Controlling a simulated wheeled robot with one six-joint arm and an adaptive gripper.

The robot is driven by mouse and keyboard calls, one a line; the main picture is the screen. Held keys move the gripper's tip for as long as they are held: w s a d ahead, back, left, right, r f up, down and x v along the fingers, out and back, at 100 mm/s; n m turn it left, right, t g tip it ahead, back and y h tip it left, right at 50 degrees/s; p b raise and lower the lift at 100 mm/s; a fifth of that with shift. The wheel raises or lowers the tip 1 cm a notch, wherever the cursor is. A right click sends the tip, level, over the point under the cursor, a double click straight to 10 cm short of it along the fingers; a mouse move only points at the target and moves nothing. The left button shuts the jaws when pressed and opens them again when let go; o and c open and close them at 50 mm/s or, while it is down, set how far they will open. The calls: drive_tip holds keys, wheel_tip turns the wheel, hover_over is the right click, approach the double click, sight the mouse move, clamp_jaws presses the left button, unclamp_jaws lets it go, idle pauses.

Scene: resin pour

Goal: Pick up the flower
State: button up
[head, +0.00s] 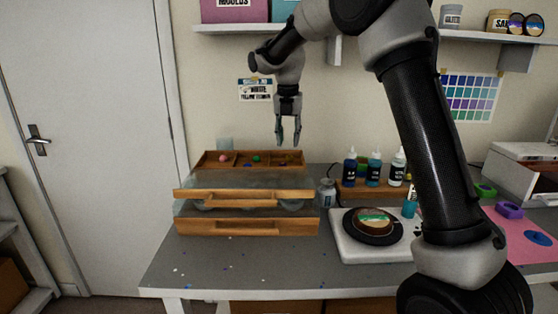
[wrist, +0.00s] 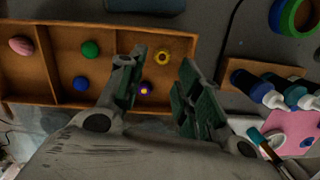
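A small purple flower with a yellow centre (wrist: 145,88) lies in the right compartment of a wooden tray (wrist: 60,102), partly beside my left finger in the wrist view. A yellow ring-like piece (wrist: 162,57) lies in the same compartment. In the head view the tray (head: 212,165) stands at the back of the worktop, and the flower is too small to make out clearly. My gripper (head: 288,138) points down, well above the tray's right end. In the wrist view my gripper (wrist: 162,75) is open and empty, its fingers spread over the right compartment.
Pink (wrist: 21,46), green (wrist: 91,50) and blue (wrist: 81,84) pieces lie in the tray's other compartments. Bottles (head: 375,168) and a turntable (head: 372,238) are to the right. The front worktop has room among scattered specks.

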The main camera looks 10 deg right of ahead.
sight(289, 156)
drive_tip(key=f, duration=0.6)
drive_tip(key=shift+w+d, duration=0.3)
drive_tip(key=shift+w, duration=0.05)
drive_tip(key=c, duration=0.4)
